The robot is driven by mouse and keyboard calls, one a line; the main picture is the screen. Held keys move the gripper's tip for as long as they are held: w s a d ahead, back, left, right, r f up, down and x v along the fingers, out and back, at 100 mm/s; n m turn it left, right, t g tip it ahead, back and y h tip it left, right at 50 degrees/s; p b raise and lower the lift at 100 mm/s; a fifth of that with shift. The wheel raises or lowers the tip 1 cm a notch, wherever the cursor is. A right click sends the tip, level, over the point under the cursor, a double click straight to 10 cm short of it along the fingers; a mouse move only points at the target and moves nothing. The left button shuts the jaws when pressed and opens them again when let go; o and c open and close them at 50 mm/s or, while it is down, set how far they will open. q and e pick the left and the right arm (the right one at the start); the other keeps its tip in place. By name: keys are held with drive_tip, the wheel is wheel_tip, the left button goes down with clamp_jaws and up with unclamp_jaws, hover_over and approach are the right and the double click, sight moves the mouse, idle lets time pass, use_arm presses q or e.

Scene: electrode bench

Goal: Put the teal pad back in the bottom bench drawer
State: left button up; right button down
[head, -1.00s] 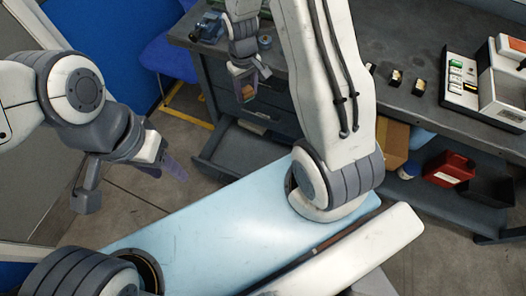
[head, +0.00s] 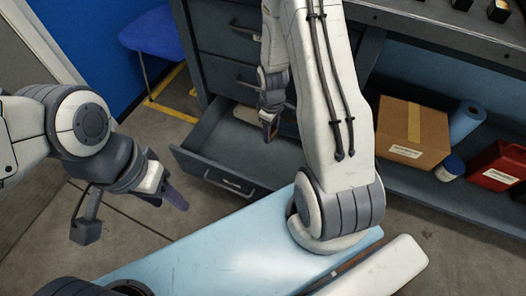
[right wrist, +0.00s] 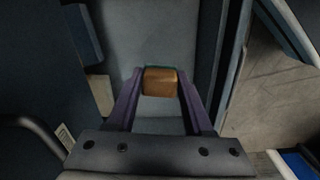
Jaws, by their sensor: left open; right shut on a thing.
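My right gripper (head: 270,128) points down over the pulled-out bottom drawer (head: 215,172) of the bench. In the right wrist view the right gripper (right wrist: 160,78) is shut on a small block, the pad (right wrist: 160,82), which shows an orange-brown face and a thin teal edge. In the head view the pad is mostly hidden by the fingers. I cannot tell whether it touches the drawer floor. My left gripper (head: 128,210) is open and empty, off to the left above the floor.
Two shut drawers sit above the open one. A cardboard box (head: 412,130), a blue roll (head: 466,120) and a red container (head: 497,165) stand on the lower shelf. A blue chair (head: 150,32) is behind.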

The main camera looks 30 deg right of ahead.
wheel_tip(320, 180, down, 14)
drive_tip(key=s+d+n+b, duration=0.2)
drive_tip(key=b, duration=1.4)
hover_over(247, 171)
drive_tip(key=f, duration=0.4)
drive_tip(key=d+f, duration=0.1)
drive_tip(key=f, duration=0.1)
drive_tip(key=shift+s+f, duration=0.15)
drive_tip(key=shift+s, duration=0.15)
drive_tip(key=shift+w+a+f, duration=0.2)
drive_tip(key=shift+w+a, duration=0.05)
drive_tip(key=shift+a, duration=0.25)
wheel_tip(247, 171, down, 4)
drive_tip(key=b, duration=0.3)
drive_tip(key=shift+r, duration=0.1)
drive_tip(key=shift+c, duration=1.5)
unclamp_jaws()
